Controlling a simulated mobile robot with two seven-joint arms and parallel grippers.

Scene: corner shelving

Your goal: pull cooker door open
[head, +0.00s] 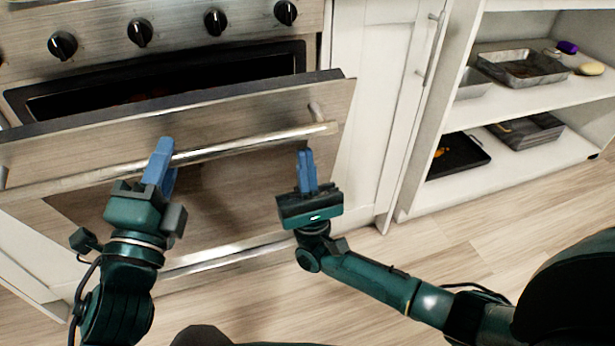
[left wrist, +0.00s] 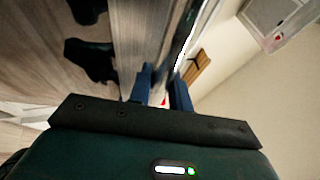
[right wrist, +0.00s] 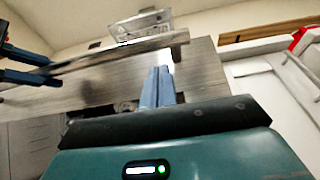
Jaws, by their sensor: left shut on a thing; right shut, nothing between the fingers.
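The cooker door (head: 262,108) is a brushed steel panel, tilted partly open at the top, with a dark gap behind its upper edge. A long bar handle (head: 250,140) runs across its front. My left gripper (head: 162,165) has its blue fingers shut on the handle, left of its middle. In the left wrist view its fingers (left wrist: 166,92) are on either side of the bar. My right gripper (head: 307,170) is shut and empty, below the handle's right end and apart from it. Its closed fingers (right wrist: 157,88) also show in the right wrist view.
Black knobs (head: 140,32) line the cooker's front above the door. A lower bar handle (head: 225,258) is beneath it. A white cabinet door (head: 375,90) stands to the right, then open shelves (head: 510,170) with metal trays (head: 522,68). Bare wood floor (head: 430,265) lies in front.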

